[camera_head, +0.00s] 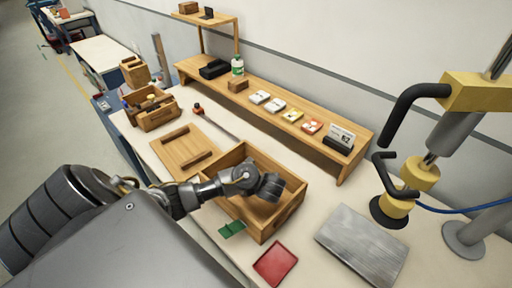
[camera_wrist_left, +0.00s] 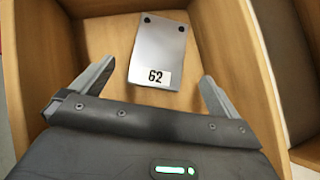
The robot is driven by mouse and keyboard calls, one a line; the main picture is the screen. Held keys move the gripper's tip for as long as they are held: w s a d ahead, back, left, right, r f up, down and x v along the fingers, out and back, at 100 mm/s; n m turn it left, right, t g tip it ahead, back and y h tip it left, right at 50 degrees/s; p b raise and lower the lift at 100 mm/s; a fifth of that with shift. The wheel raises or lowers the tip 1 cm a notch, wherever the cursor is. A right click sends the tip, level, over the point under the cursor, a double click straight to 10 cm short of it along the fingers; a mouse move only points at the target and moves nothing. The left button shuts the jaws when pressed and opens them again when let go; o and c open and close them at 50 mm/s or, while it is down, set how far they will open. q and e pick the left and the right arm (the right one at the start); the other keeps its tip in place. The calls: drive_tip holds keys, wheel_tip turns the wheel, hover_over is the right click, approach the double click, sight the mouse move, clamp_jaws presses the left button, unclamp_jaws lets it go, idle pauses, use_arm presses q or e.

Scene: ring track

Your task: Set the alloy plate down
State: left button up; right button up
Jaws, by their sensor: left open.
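A grey metal plate (camera_wrist_left: 159,50) with two dark holes at its far end and a white label (camera_wrist_left: 158,77) reading 62 lies flat in a wooden box (camera_wrist_left: 215,60). My left gripper (camera_wrist_left: 150,85) is open, its two fingers spread on either side of the plate's near end and apart from it. In the head view my left gripper (camera_head: 268,187) is down in the open wooden box (camera_head: 285,222), and it and the arm hide the plate there. My right gripper is not in view.
A wooden lid (camera_head: 187,150) with bars lies left of the box. A red tray (camera_head: 275,263), a green piece (camera_head: 231,229) and a large grey slab (camera_head: 360,245) lie nearby. A wooden shelf (camera_head: 350,165) holds small items.

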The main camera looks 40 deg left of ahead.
use_arm(q)
drive_tip(key=v, duration=0.4)
drive_tip(key=shift+s+d+r, duration=0.15)
drive_tip(key=shift+d+r, duration=0.1)
drive_tip(key=shift+r, duration=0.05)
